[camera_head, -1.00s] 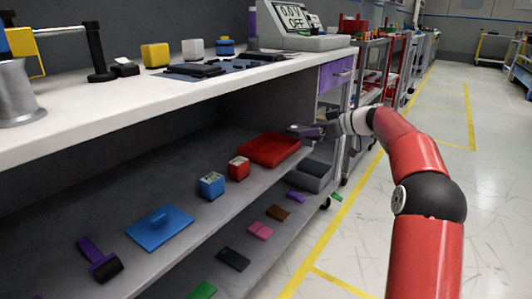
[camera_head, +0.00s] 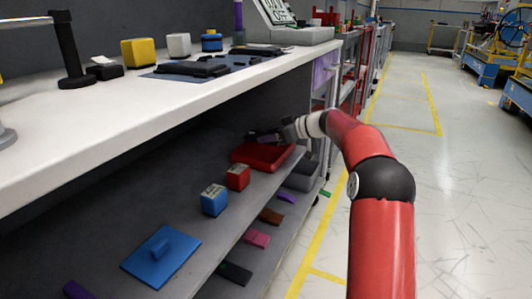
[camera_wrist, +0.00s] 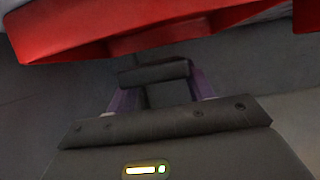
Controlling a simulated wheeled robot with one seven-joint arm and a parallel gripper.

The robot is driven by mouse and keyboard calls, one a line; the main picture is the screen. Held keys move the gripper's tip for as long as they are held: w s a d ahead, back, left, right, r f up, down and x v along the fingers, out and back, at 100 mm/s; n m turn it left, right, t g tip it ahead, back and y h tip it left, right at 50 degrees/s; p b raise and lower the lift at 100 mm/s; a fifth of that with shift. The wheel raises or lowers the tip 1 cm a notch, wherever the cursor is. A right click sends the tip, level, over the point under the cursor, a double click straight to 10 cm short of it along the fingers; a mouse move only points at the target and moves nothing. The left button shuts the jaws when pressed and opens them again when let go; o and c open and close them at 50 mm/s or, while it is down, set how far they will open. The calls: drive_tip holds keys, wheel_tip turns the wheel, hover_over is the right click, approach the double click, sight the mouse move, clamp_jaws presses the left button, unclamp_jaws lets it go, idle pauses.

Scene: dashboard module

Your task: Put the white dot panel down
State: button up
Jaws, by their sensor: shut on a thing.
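My gripper (camera_head: 264,137) reaches over the red tray (camera_head: 246,158) on the shelf under the white worktop. In the wrist view its purple fingers (camera_wrist: 160,92) are shut on a small dark piece, which I take for the white dot panel (camera_wrist: 153,74). No white dot shows on its visible side. The piece is held up near the red tray's wall, which also shows across the top of the wrist view (camera_wrist: 60,38). In the head view the held piece is too small and dark to tell from the gripper.
A red box (camera_head: 237,177), a blue box (camera_head: 214,200) and a blue plate with a handle (camera_head: 160,258) stand on the same shelf. The worktop edge (camera_head: 150,125) overhangs it. A lower shelf holds several small coloured pieces. A grey bin (camera_head: 301,175) is right of the tray.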

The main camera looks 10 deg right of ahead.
sight(271, 156)
drive_tip(key=shift+f+b, duration=0.3)
drive_tip(key=shift+f, duration=2.3)
drive_tip(key=shift+f, duration=0.1)
drive_tip(key=o, duration=1.1)
drive_tip(key=shift+c, duration=0.2)
